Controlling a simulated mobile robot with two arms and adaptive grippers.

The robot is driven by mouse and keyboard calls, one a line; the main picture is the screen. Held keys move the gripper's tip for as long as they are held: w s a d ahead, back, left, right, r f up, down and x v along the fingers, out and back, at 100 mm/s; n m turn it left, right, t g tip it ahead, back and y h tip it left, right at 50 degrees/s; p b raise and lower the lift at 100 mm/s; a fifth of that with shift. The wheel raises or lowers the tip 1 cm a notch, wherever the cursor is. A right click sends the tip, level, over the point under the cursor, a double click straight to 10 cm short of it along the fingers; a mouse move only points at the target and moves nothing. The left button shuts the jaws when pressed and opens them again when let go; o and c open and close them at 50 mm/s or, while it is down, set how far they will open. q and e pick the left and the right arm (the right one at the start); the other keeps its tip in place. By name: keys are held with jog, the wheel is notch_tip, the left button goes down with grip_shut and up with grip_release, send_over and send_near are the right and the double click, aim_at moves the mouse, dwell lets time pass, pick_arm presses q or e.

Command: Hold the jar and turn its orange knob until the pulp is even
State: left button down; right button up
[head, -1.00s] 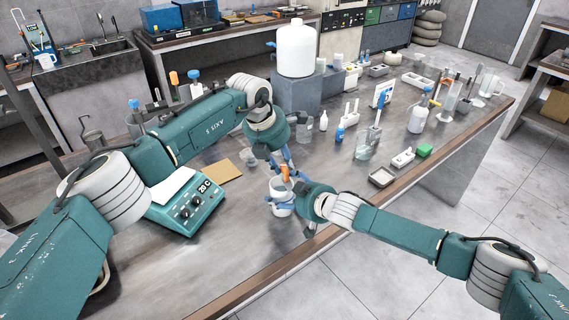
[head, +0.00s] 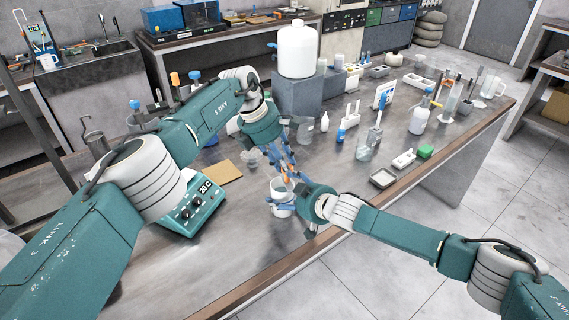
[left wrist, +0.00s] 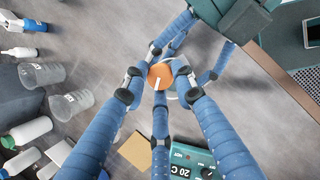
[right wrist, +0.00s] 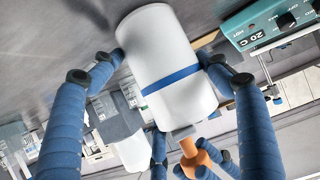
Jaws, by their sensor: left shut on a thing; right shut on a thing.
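The jar (right wrist: 180,95) is a white cylinder with a blue band, filling the middle of the right wrist view. In the head view the jar (head: 281,187) stands at the table's front edge. My right gripper (head: 283,207) is shut around its side, with fingers on both sides. The orange knob (left wrist: 161,75) is above the jar's top and carries a white line. My left gripper (head: 287,177) comes down from above and is shut on the knob. The knob (right wrist: 190,152) and its stem also show in the right wrist view. The pulp inside is hidden.
A teal device reading 20 C (head: 194,207) stands left of the jar. A tan card (head: 222,172) lies behind it. The tabletop front left is clear.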

pick_arm(q)
jog(key=shift+d+r, duration=0.25)
jog(key=c, duration=1.5)
grip_release()
jog(key=shift+c, duration=0.2)
jog(key=shift+o, duration=0.7)
jog(key=shift+a+f, duration=0.1)
jog(key=shift+a, duration=0.05)
jog(key=v, duration=1.2)
jog(key=shift+s, duration=0.15)
